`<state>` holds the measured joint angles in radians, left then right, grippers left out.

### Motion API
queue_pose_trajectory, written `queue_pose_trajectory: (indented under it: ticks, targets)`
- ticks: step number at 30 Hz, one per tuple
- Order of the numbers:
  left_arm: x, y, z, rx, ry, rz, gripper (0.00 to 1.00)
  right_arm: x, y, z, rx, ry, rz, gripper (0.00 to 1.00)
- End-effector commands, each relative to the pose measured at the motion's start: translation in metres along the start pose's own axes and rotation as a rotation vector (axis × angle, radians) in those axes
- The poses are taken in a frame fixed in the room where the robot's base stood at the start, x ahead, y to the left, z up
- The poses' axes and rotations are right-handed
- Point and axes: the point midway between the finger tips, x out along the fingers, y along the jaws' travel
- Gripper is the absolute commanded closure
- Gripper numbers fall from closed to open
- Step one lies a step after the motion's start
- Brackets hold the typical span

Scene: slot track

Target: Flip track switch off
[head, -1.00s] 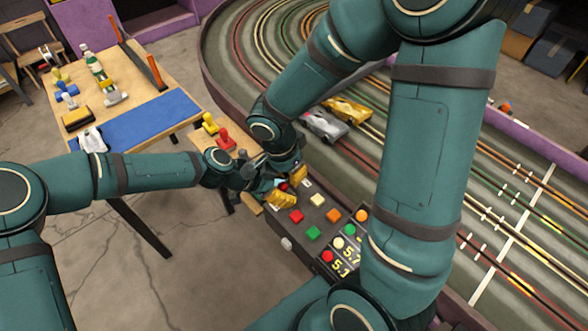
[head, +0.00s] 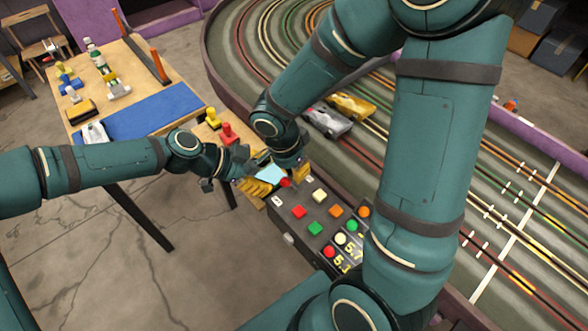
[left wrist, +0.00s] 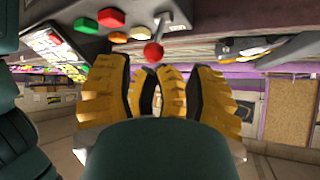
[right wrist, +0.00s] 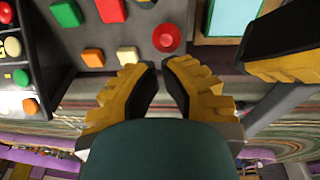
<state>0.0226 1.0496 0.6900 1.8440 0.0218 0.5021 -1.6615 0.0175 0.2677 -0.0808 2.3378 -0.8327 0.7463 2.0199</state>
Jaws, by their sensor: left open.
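The track switch is a short silver lever with a red ball knob (head: 285,182) on the dark control box (head: 290,222). The knob (left wrist: 153,52) also shows in the left wrist view, just beyond my fingertips and apart from them. In the right wrist view the knob (right wrist: 166,37) is just above the fingertips, not between them. My left gripper (head: 258,187) is open and empty, just left of the knob. My right gripper (head: 299,166) is beside the knob on its far side, its fingertips slightly apart with nothing between them. The lever's on or off position is unclear.
The box carries several coloured buttons, including a red one (head: 299,211) and a green one (head: 315,228). A light blue panel (right wrist: 235,15) lies near the knob. Silver (head: 327,121) and gold (head: 352,106) cars stand on the track. A worktable (head: 140,60) is at the left.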

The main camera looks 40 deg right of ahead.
Motion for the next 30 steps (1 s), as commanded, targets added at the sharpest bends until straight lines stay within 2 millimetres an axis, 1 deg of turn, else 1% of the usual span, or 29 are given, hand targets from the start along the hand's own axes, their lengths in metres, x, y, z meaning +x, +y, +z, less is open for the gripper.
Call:
queue_pose_trajectory:
  ticks: [2, 5, 8, 9, 11, 12, 14, 15, 17, 18, 21, 25, 27, 30]
  targets:
    - [-0.001, 0.003, 0.007, -0.034, -0.011, -0.004, 0.45, 0.0, 0.0, 0.0, 0.001, 0.0, -0.001, 1.0]
    - [-0.001, 0.01, 0.026, -0.141, -0.042, -0.024, 0.45, 0.0, 0.0, -0.001, 0.001, 0.001, -0.001, 1.0]
    - [-0.002, 0.023, 0.057, -0.324, -0.09, -0.066, 0.45, 0.0, 0.0, -0.001, 0.001, 0.001, -0.002, 1.0]
    - [-0.003, 0.029, 0.072, -0.412, -0.111, -0.09, 0.45, 0.0, 0.0, -0.001, 0.001, 0.001, -0.002, 1.0]
    - [-0.006, 0.041, 0.094, -0.551, -0.142, -0.13, 0.45, 0.0, 0.0, -0.001, 0.001, 0.001, -0.002, 1.0]
    - [-0.008, 0.049, 0.109, -0.645, -0.16, -0.16, 0.45, 0.0, 0.0, -0.001, 0.001, 0.001, -0.002, 1.0]
    - [-0.013, 0.061, 0.131, -0.784, -0.185, -0.208, 0.45, 0.0, -0.001, -0.001, 0.001, 0.001, -0.002, 1.0]
    - [-0.017, 0.07, 0.145, -0.877, -0.198, -0.244, 0.45, -0.001, -0.001, -0.001, 0.002, 0.001, -0.002, 1.0]
    - [-0.023, 0.084, 0.165, -1.015, -0.215, -0.299, 0.45, -0.001, -0.001, -0.001, 0.002, 0.001, -0.002, 1.0]
    - [-0.028, 0.094, 0.178, -1.106, -0.224, -0.337, 0.45, -0.001, -0.001, -0.001, 0.002, 0.001, -0.002, 1.0]
    - [-0.041, 0.121, 0.207, -1.331, -0.237, -0.442, 0.45, -0.001, -0.001, -0.001, 0.002, 0.001, -0.002, 1.0]
    - [-0.06, 0.155, 0.238, -1.603, -0.232, -0.585, 0.45, -0.001, -0.001, -0.001, 0.002, 0.001, -0.002, 1.0]
    - [-0.069, 0.172, 0.249, -1.725, -0.221, -0.654, 0.45, -0.001, -0.001, -0.001, 0.002, 0.001, -0.002, 1.0]
    - [-0.081, 0.191, 0.262, -1.862, -0.2, -0.742, 0.45, -0.001, -0.001, -0.001, 0.002, 0.001, -0.002, 1.0]
